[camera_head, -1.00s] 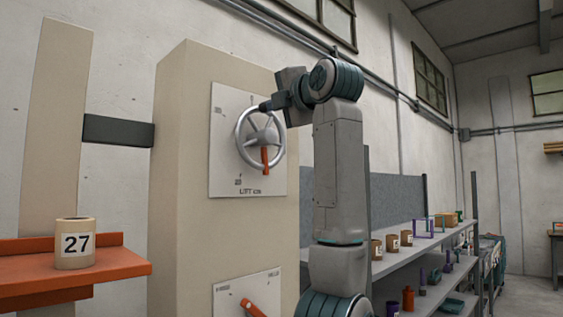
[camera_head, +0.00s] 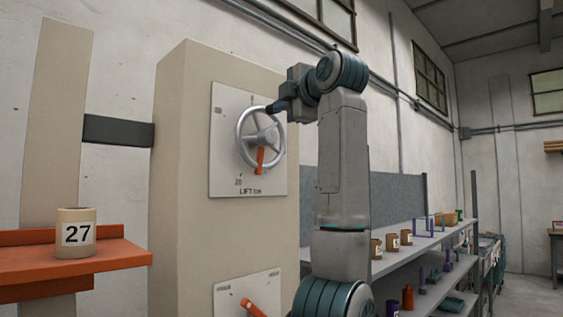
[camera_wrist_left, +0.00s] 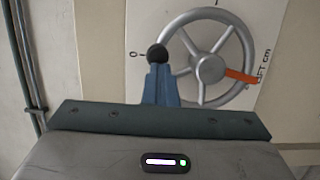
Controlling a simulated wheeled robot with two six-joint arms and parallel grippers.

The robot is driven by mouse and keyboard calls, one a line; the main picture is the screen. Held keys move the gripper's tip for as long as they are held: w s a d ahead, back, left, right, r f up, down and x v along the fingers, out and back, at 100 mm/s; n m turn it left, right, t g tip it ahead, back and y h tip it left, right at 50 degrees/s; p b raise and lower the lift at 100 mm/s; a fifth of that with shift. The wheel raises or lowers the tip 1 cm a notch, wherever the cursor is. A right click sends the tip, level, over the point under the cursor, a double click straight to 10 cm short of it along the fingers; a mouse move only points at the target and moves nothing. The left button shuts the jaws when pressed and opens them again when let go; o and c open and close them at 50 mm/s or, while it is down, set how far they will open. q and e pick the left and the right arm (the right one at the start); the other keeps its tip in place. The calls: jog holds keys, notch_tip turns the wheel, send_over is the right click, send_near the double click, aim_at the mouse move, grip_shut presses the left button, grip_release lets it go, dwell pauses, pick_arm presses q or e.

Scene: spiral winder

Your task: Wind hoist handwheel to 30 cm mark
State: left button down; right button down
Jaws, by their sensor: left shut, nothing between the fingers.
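The grey handwheel (camera_head: 261,140) is mounted on a white plate marked "LIFT cm" on a beige column. Its orange pointer (camera_head: 260,161) points down, just right of the "20" label. My left gripper (camera_head: 272,107) is at the top of the rim. In the left wrist view its blue fingers (camera_wrist_left: 160,83) are shut and empty, with their tips at a black knob (camera_wrist_left: 157,53) on the rim; whether they touch is unclear. A cylinder (camera_head: 75,234) labelled "27" stands on an orange platform (camera_head: 120,255) at left. My right gripper is not in view.
A second plate (camera_head: 232,298) with an orange lever (camera_head: 253,307) is lower on the column, cut off by the frame. Grey shelves (camera_head: 415,240) with cups and small parts stand behind my arm to the right. A pipe runs along the wall.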

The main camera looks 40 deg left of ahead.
pick_arm(q)
jog(key=shift+w+m, duration=0.55)
jog(key=shift+m, duration=0.35)
dwell(1.1)
